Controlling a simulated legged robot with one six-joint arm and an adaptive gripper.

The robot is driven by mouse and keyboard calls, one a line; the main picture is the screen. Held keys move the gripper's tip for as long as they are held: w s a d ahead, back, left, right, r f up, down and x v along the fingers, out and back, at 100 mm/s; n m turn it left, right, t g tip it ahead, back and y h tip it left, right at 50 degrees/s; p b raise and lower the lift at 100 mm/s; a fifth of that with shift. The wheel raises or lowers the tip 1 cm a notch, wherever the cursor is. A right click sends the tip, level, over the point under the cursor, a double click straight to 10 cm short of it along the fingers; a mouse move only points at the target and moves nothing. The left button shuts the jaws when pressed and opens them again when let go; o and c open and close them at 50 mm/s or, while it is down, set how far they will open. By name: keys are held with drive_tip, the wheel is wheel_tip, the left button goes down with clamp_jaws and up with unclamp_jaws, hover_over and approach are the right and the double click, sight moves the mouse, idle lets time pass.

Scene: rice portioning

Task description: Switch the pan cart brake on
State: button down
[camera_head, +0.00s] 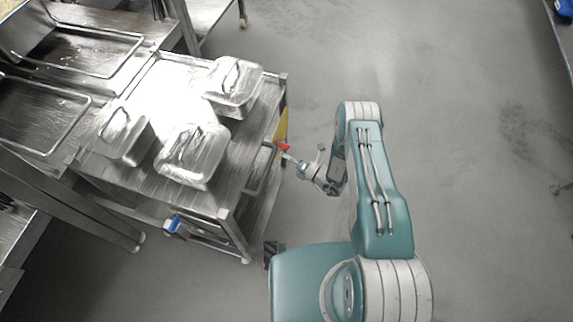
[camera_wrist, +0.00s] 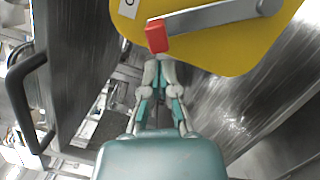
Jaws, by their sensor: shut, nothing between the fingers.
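The pan cart (camera_head: 225,195) is a metal cart at the left in the head view. A yellow plate (camera_head: 282,128) is on its right side. The brake lever has a red tip (camera_head: 284,147) and shows close up in the wrist view as a grey bar with a red end (camera_wrist: 157,36) in front of the yellow plate (camera_wrist: 215,50). My gripper (camera_head: 290,157) is at the cart's right side, beside the red tip. In the wrist view my gripper (camera_wrist: 160,62) is shut and empty, its fingertips just below the red end. I cannot tell whether they touch it.
Several lidded metal pans (camera_head: 192,155) stand on the cart top. A black handle (camera_wrist: 22,100) is at the left in the wrist view. Metal counters with trays (camera_head: 100,72) adjoin the cart's left. The floor (camera_head: 460,140) to the right is clear.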

drive_tip(key=shift+w+d+r, duration=0.1)
drive_tip(key=shift+w+r, duration=0.05)
drive_tip(key=shift+w, duration=0.15)
drive_tip(key=shift+r, duration=0.1)
drive_tip(key=shift+w+r+m, duration=0.15)
drive_tip(key=shift+w+m, duration=0.05)
drive_tip(key=shift+m, duration=0.2)
